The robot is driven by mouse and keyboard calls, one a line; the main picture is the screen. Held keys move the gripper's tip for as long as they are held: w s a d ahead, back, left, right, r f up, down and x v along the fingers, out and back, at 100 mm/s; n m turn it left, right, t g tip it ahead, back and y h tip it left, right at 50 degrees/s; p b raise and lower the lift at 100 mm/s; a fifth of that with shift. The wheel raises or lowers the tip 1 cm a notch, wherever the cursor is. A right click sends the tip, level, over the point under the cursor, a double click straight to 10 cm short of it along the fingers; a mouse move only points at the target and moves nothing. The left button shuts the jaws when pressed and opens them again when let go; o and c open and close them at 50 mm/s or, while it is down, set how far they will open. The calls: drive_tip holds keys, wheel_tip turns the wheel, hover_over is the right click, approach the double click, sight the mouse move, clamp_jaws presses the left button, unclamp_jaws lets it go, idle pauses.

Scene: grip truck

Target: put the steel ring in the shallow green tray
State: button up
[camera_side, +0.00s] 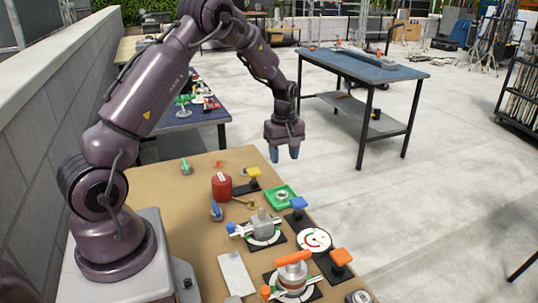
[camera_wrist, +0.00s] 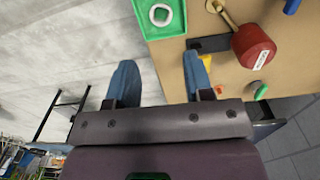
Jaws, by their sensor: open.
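The shallow green tray (camera_side: 269,192) sits on the tan table near its far right edge. The steel ring (camera_side: 281,192) lies inside it, apparently flat on the tray floor. In the wrist view the tray (camera_wrist: 149,34) is at the top edge, with the pale ring (camera_wrist: 153,17) in it and green showing through its hole. My gripper (camera_side: 284,155) is open and empty, with its blue fingers pointing down. It is raised, apart from the tray and ring, past the table's far edge. In the wrist view the gap between my fingertips (camera_wrist: 160,72) shows table edge and floor.
A red canister (camera_side: 221,187) stands left of the tray, with a yellow-topped clamp (camera_side: 253,173) between them. A blue-topped clamp (camera_side: 298,203) stands close to the tray's right.

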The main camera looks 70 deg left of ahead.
drive_tip(key=s+d+r+m+t, duration=0.1)
drive_tip(key=s+d+r+m, duration=0.25)
drive_tip(key=d+r, duration=0.35)
drive_tip(key=s+d+r+m+t, duration=0.2)
drive_tip(key=d+r+m, duration=0.25)
drive_tip(key=r, duration=0.45)
drive_tip(key=s+d+r+m+t, duration=0.1)
drive_tip(key=s+d+r+m, duration=0.1)
drive_tip(key=s+d+m, duration=0.2)
drive_tip(key=s+d+r+m+t, duration=0.1)
drive_tip(key=s+d+r+m, duration=0.2)
drive_tip(key=s, duration=0.8)
drive_tip(key=d+m, duration=0.2)
drive_tip(key=d, duration=0.1)
drive_tip(key=shift+s+r+m+t, duration=0.2)
drive_tip(key=shift+r+m+t, duration=0.05)
drive_tip(key=shift+m+t, duration=0.05)
